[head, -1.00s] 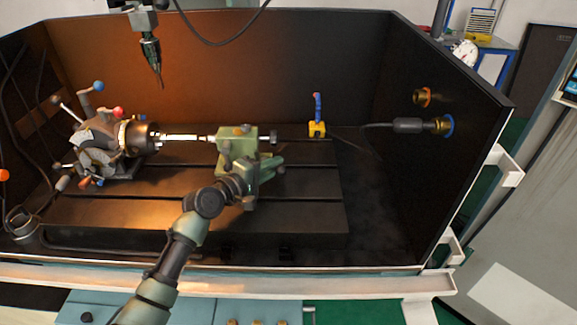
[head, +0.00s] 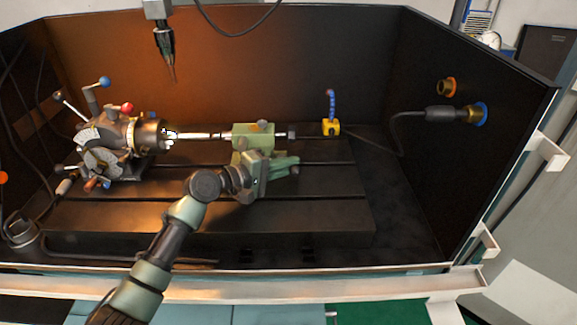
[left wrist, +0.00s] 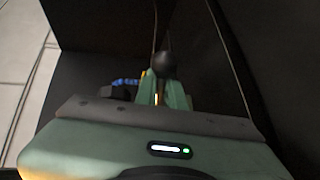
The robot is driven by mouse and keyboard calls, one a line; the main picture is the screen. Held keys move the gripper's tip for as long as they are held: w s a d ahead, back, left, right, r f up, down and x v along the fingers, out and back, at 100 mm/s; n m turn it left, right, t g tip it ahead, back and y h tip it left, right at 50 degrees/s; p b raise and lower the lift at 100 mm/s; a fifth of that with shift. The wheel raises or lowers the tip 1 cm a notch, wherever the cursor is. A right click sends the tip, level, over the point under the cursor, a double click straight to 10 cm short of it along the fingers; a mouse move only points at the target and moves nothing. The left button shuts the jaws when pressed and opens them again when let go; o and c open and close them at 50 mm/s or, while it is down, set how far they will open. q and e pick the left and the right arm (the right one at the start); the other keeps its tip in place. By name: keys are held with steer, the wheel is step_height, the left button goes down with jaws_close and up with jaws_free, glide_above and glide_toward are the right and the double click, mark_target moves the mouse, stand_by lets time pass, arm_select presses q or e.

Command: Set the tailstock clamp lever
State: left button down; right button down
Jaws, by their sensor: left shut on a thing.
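The green tailstock (head: 253,134) stands on the slotted table, right of the chuck (head: 147,134), with a bright rod between them. My left gripper (head: 290,165) is in front of and just right of the tailstock in the head view, its fingers pointing right. In the left wrist view, the closed fingers (left wrist: 163,93) have a round black knob (left wrist: 164,64), apparently the clamp lever's, at their tips. The lever's shaft is mostly hidden by the fingers. My right gripper is not in view.
The dark slotted table (head: 330,215) is clear to the right. A yellow block with a blue hose (head: 331,128) stands behind. A spindle tool (head: 165,45) hangs above. Lever handles with coloured balls (head: 104,82) surround the chuck. Dark enclosure walls bound the back and right.

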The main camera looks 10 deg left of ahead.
arm_select(q)
steer(key=c, duration=1.4)
jaws_free()
steer(key=shift+s+d+f, duration=0.1)
steer(key=shift+s+f, duration=0.1)
steer(key=shift+f, duration=0.2)
steer(key=shift+r, duration=0.3)
steer(key=shift+v, duration=3.85)
steer(key=shift+o, duration=0.3)
